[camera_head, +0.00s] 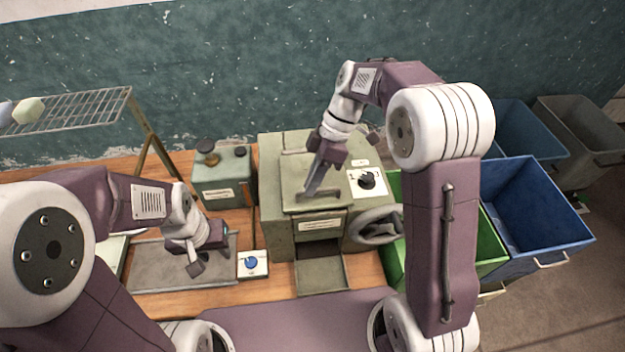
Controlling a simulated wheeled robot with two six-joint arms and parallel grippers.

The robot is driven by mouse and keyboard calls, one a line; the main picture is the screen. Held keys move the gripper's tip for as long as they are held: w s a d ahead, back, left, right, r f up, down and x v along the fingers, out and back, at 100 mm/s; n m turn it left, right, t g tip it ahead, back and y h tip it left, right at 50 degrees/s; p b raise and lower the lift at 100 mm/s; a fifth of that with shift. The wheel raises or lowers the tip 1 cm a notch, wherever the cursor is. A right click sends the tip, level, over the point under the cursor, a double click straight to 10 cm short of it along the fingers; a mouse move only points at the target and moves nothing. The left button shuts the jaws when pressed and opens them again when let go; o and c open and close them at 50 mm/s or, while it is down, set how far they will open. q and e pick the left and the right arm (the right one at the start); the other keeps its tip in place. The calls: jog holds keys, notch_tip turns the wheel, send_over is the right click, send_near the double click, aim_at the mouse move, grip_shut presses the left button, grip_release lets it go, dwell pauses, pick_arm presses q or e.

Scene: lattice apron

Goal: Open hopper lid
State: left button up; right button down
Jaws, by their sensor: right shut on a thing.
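The hopper (278,230) is a grey-green box machine standing on the wooden table. Its lid (296,172) lies flat on top and looks closed, with a handle near its front edge. My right gripper (312,192) reaches down over the lid, with its fingers shut on the handle (328,194). The fingers partly hide the handle. My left gripper (195,268) hangs above the grey tray on the left, away from the hopper. Its fingers are small in view, and I cannot tell whether they are open.
A dial panel (367,183) sits right of the lid. A small green box (223,178) and a blue-knob switch (251,263) stand left of the hopper. A wire rack (85,108) is at the back left. Green (493,262) and blue (535,205) bins stand right of the table.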

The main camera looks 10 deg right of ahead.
jog(key=w+r+p, duration=0.6)
jog(key=r+p, duration=0.1)
jog(key=p, duration=0.3)
jog(key=shift+r+g, duration=0.3)
jog(key=shift+r, duration=0.1)
jog(key=shift+d, duration=0.1)
